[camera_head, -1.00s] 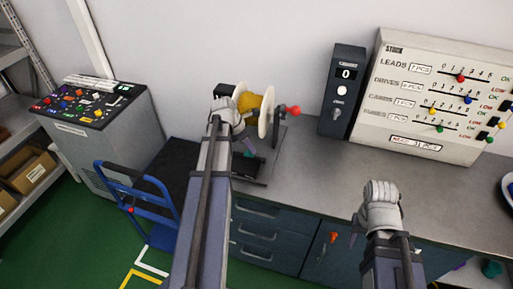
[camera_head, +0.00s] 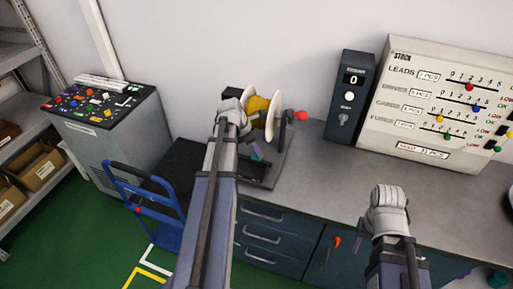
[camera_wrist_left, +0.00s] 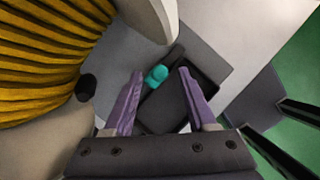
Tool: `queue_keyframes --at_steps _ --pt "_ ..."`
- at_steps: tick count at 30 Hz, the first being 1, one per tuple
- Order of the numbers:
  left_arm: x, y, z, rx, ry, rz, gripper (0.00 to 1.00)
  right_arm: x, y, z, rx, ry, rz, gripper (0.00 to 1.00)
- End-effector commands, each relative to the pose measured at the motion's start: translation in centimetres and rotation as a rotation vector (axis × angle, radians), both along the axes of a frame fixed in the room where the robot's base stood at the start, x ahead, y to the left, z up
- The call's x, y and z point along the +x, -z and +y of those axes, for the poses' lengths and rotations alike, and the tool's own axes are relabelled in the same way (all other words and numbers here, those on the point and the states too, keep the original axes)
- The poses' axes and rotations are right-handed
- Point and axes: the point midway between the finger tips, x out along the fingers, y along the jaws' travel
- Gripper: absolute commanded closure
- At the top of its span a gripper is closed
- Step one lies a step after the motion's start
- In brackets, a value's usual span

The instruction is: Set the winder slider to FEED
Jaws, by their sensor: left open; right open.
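The winder (camera_head: 277,116) stands on the bench, with a yellow-wound spool (camera_head: 258,106) between pale flanges and a red crank knob (camera_head: 300,115). In the left wrist view the yellow winding (camera_wrist_left: 45,60) fills the upper left. A teal slider knob (camera_wrist_left: 156,75) sits at the edge of a dark recessed plate (camera_wrist_left: 205,75) on the winder base. My left gripper (camera_wrist_left: 160,80) is open above this plate, its purple fingers either side of the knob in the picture; contact cannot be told. My right arm (camera_head: 388,212) is over the bench front, its fingers mostly hidden. Slider lettering is not readable.
A dark counter box (camera_head: 350,95) and a stock panel (camera_head: 440,105) with coloured sliders stand at the back of the bench. A blue trolley (camera_head: 148,200) and a grey console (camera_head: 100,130) stand to the left. The bench middle (camera_head: 335,170) is clear.

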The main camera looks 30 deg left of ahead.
Motion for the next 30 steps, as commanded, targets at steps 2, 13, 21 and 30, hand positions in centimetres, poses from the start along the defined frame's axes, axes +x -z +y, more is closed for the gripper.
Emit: queue_keyframes --at_steps 2,13,21,30 --pt "-0.3 -1.4 0.2 0.0 -0.001 0.0 0.43 0.0 -1.4 0.0 0.0 0.0 0.0 0.5" --pt "-1.9 -5.8 1.1 -0.001 -0.001 0.001 0.43 0.0 -5.8 0.0 0.0 0.0 0.0 0.5" --pt "-2.2 -6.0 1.3 -0.001 0.0 0.0 0.43 0.0 -6.0 0.0 0.0 0.0 0.0 0.5" --pt "-2.0 -5.3 -2.2 0.053 0.18 0.002 0.67 0.0 -5.5 0.0 0.0 0.0 0.0 0.5"
